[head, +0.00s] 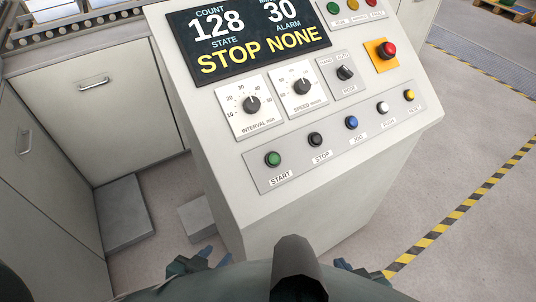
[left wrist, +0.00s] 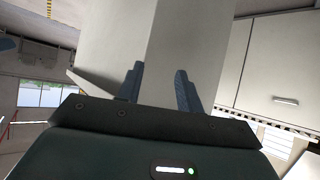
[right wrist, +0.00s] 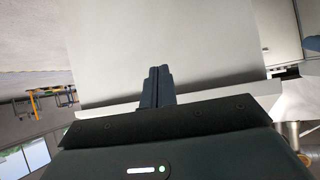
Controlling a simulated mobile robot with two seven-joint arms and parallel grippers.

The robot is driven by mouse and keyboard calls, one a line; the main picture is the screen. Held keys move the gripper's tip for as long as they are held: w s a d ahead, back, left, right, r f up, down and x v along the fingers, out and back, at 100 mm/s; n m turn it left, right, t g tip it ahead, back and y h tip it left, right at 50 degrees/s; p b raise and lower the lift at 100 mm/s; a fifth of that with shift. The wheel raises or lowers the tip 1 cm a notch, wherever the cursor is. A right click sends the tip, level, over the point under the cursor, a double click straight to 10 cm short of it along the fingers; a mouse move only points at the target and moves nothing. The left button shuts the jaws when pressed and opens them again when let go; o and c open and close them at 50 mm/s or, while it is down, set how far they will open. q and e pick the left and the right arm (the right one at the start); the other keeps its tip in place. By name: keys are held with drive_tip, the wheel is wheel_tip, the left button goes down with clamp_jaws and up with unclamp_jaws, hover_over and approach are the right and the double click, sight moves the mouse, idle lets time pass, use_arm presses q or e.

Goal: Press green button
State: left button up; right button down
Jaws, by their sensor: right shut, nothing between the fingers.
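The green button (head: 272,158) sits above the START label at the left end of the button row on the sloped control panel in the head view. It stands out of its plate, and nothing covers it. My left gripper (head: 215,257) is low in the head view, below the panel and apart from the button. In the left wrist view its two fingers (left wrist: 160,88) are spread with nothing between them. My right gripper (head: 343,264) is at the bottom of the head view, also below the panel. In the right wrist view its fingers (right wrist: 156,85) are together and empty.
The black STOP button (head: 315,139) and blue JOG button (head: 351,122) are right of the green one. A red emergency button (head: 388,50) is higher up. The display (head: 248,37) reads STOP and NONE. Cabinets (head: 98,97) stand at the left; floor is open at right.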

use_arm(q)
drive_tip(key=shift+o, duration=0.2)
drive_tip(key=shift+d, duration=0.1)
use_arm(e)
drive_tip(key=shift+s+d, duration=0.1)
drive_tip(key=shift+s, duration=0.05)
